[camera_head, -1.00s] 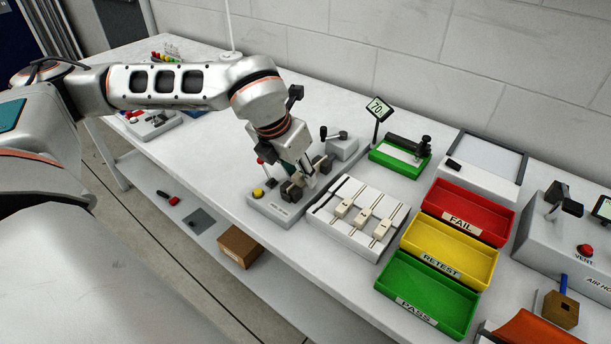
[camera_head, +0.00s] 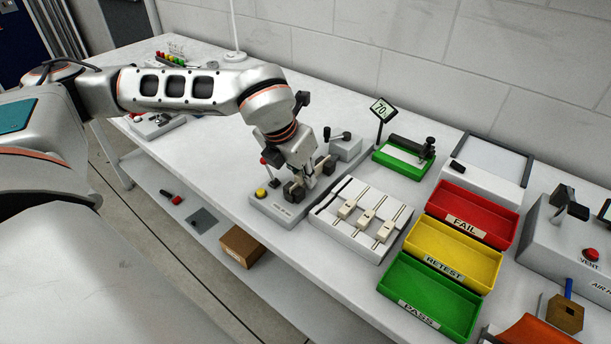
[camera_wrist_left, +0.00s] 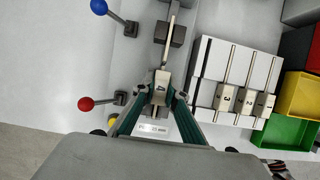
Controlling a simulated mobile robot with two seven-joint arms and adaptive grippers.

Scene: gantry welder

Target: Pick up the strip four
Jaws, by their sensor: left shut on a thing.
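Strip four (camera_wrist_left: 161,86) shows in the left wrist view as a pale tag block with a thin strip running up from it. The strip lies along the dark blocks of the grey welder fixture (camera_wrist_left: 130,55). My left gripper (camera_wrist_left: 161,97) is shut on the tag block, with one green finger on each side. In the head view my left gripper (camera_head: 304,183) points down at the welder fixture (camera_head: 277,210) and hides most of strip four. My right gripper is in neither view.
A white rack (camera_head: 347,243) with three tagged strips stands just right of the fixture. Red (camera_head: 474,216), yellow (camera_head: 452,252) and green (camera_head: 432,296) trays lie farther right. A blue-knobbed lever (camera_wrist_left: 99,7) and red-knobbed lever (camera_wrist_left: 86,103) stick out from the fixture.

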